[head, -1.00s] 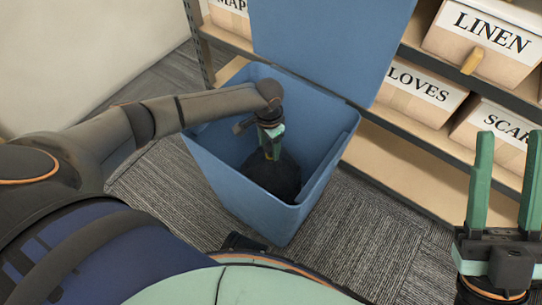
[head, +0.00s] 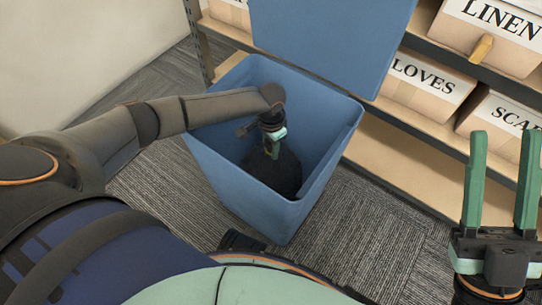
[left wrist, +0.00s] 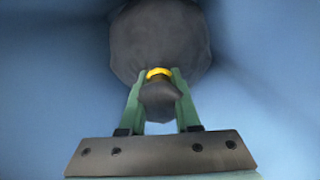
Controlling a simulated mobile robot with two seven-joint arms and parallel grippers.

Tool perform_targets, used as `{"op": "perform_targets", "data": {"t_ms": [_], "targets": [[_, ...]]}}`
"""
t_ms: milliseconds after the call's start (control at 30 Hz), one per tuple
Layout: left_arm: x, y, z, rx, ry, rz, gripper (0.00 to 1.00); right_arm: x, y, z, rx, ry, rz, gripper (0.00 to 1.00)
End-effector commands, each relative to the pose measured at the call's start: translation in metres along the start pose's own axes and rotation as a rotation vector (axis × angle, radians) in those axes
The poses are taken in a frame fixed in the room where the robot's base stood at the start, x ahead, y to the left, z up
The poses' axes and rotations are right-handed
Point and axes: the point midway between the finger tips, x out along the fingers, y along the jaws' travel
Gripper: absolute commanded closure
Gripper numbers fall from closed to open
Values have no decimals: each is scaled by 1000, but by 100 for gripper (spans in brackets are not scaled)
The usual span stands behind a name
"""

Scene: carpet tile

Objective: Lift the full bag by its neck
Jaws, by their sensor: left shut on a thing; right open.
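A dark grey full bag (head: 273,172) is inside the blue bin (head: 222,178), low between its walls. In the left wrist view the bag (left wrist: 160,40) is round, with a yellow tie (left wrist: 159,73) around its neck and a loose top (left wrist: 160,97) beyond the tie. My left gripper (head: 274,150) reaches down into the bin and is shut on the bag's neck; its fingers (left wrist: 159,88) stand on both sides of it at the tie. Whether the bag touches the bin floor is hidden. My right gripper (head: 501,180) is open and empty at the right.
The bin's blue lid (head: 335,40) stands open at its back. Behind is a shelf (head: 405,150) with labelled boxes, among them LINEN (head: 490,30) and GLOVES (head: 425,85). Carpet (head: 350,235) in front of the shelf is clear.

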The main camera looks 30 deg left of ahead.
Motion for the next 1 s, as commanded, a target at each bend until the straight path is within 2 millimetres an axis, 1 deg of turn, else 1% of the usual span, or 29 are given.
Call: {"op": "perform_targets", "data": {"t_ms": [33,100,1000], "targets": [[0,0,0,0,0,0,94,0,0,0,1,0,0,55],[0,0,0,0,0,0,100,0,0,0,1,1,0,55],[0,0,0,0,-1,0,100,-1,-1,0,-2,-1,-6,55]]}}
